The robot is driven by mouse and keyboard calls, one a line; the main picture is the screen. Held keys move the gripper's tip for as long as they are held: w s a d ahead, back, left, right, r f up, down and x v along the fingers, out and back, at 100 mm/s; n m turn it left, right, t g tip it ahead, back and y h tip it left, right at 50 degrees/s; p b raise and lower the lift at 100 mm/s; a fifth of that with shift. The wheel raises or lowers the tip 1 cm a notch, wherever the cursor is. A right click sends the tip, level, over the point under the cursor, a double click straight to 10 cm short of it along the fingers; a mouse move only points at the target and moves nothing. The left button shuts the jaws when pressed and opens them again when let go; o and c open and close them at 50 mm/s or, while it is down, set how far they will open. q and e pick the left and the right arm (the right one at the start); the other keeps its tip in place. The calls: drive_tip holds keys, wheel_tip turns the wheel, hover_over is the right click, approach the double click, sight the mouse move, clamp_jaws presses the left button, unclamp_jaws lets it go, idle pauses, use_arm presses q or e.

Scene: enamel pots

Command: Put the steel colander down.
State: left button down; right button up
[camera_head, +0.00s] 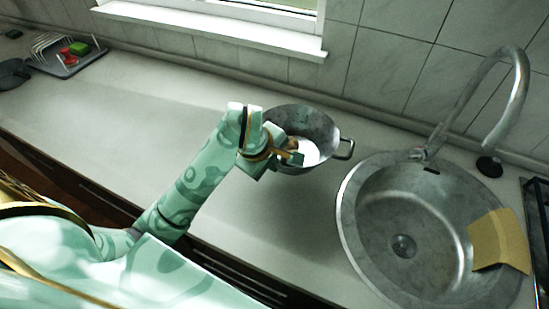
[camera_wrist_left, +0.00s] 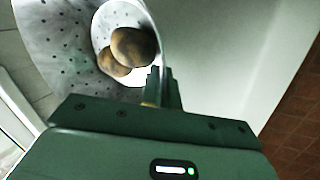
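The steel colander (camera_head: 312,121) is a grey two-handled bowl at the back middle of the counter, left of the sink. My left gripper (camera_head: 291,157) is at its near-left rim. In the left wrist view the colander's perforated wall (camera_wrist_left: 58,48) runs up to my fingers (camera_wrist_left: 163,90), which look closed on its rim. Brown rounded things (camera_wrist_left: 133,47), like potatoes, lie inside on a bright white patch. I cannot tell whether the colander's base touches the counter. My right gripper is not in view.
The sink (camera_head: 405,225) with a tall tap (camera_head: 515,95) is at the right, with a tan cloth (camera_head: 499,241) over its edge. A dish rack (camera_head: 65,58) and a dark pan (camera_head: 12,73) are at the far left. The counter (camera_head: 130,110) between is clear.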

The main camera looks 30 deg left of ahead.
use_arm(q)
drive_tip(key=s+d+r+p, duration=0.2)
drive_tip(key=s+d+r, duration=0.1)
drive_tip(key=s, duration=0.5)
drive_tip(key=shift+s+r, duration=0.3)
drive_tip(key=shift+r, duration=0.35)
drive_tip(key=shift+w, duration=0.1)
